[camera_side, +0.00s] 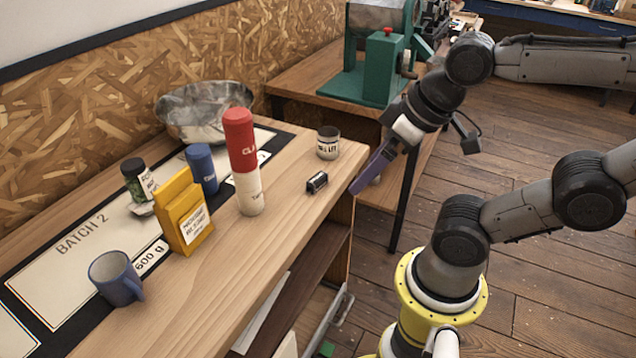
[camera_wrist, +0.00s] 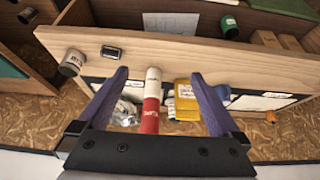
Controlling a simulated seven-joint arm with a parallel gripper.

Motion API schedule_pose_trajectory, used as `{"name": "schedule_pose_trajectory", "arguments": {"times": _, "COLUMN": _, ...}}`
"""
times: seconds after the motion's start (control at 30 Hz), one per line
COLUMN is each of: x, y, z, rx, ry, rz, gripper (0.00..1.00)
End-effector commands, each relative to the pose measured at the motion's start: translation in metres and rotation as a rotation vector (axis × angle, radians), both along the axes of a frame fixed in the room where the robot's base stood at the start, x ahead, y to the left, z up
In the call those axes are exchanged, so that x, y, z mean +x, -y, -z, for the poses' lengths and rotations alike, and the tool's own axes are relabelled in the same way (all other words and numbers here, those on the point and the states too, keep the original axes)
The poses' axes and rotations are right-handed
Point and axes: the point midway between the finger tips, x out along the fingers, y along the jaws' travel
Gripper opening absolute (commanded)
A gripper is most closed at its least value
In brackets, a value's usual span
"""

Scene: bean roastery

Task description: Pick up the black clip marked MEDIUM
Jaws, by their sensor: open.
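A small black clip (camera_side: 317,182) with a pale label lies on the bench top near its front edge. The lettering on its label is too small to read. It also shows in the wrist view (camera_wrist: 111,51), lying beyond my left fingertip. My gripper (camera_side: 372,172) is at the bench's front edge, to the right of the clip and apart from it. In the wrist view my gripper (camera_wrist: 160,75) has its two purple fingers spread wide, with nothing held between them.
A small labelled tin (camera_side: 328,142) stands just behind the clip. A tall red and white bottle (camera_side: 242,165), a yellow bag (camera_side: 184,212), a blue canister (camera_side: 201,168), a blue mug (camera_side: 116,278) and a metal bowl (camera_side: 203,112) stand farther left. Bare wood surrounds the clip.

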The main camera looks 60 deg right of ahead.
Motion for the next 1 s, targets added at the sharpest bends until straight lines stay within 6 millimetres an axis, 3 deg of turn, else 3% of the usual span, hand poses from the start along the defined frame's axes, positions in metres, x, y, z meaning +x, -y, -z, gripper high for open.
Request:
{"name": "schedule_pose_trajectory", "arguments": {"times": 0.27, "x": 0.000, "y": 0.000, "z": 0.000, "rx": 0.000, "ry": 0.000, "rz": 0.000, "gripper": 1.00}}
{"name": "schedule_pose_trajectory", "arguments": {"times": 0.47, "x": 0.000, "y": 0.000, "z": 0.000, "rx": 0.000, "ry": 0.000, "rz": 0.000, "gripper": 0.65}}
{"name": "schedule_pose_trajectory", "arguments": {"times": 0.8, "x": 0.000, "y": 0.000, "z": 0.000, "rx": -0.013, "ry": 0.000, "rz": -0.025, "gripper": 0.65}}
{"name": "schedule_pose_trajectory", "arguments": {"times": 1.0, "x": 0.002, "y": 0.000, "z": -0.010, "rx": -0.152, "ry": 0.004, "rz": -0.283, "gripper": 0.65}}
